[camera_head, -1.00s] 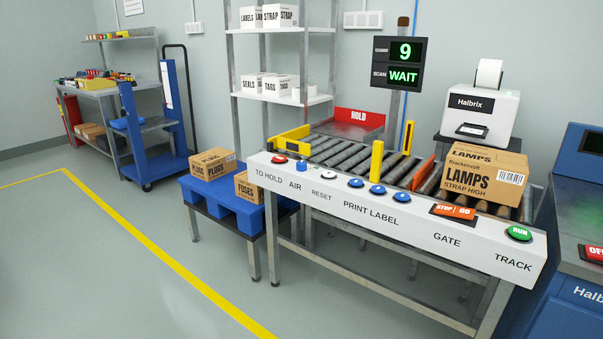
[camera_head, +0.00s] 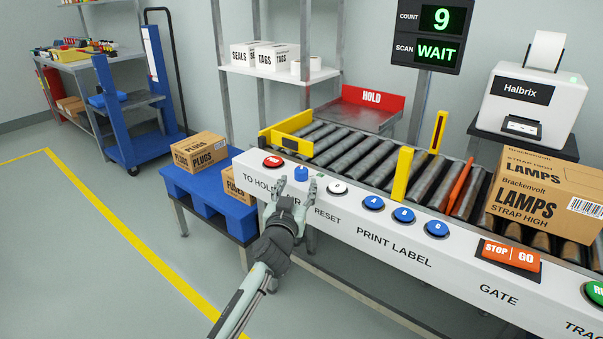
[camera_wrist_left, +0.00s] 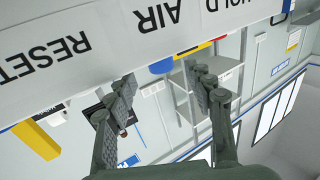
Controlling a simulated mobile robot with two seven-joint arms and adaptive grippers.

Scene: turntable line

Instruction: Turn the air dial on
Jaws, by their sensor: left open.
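The air dial (camera_head: 301,173) is a small blue knob on the white sloping control panel, above the word AIR, between the red TO HOLD button (camera_head: 273,161) and the white RESET button (camera_head: 337,188). My left gripper (camera_head: 297,186) is open and empty in front of the panel, its two fingers apart just below and to either side of the dial. In the left wrist view the blue dial (camera_wrist_left: 162,67) shows beyond the gap between the fingers (camera_wrist_left: 160,82). I cannot tell whether a finger touches it. My right gripper is not in view.
Blue print buttons (camera_head: 404,215) and the orange STOP/GO switch (camera_head: 511,255) lie further right on the panel. A LAMPS box (camera_head: 535,205) stands on the roller track behind. Boxes sit on a blue pallet (camera_head: 213,205) at left. A display (camera_head: 427,35) reads 9 and WAIT.

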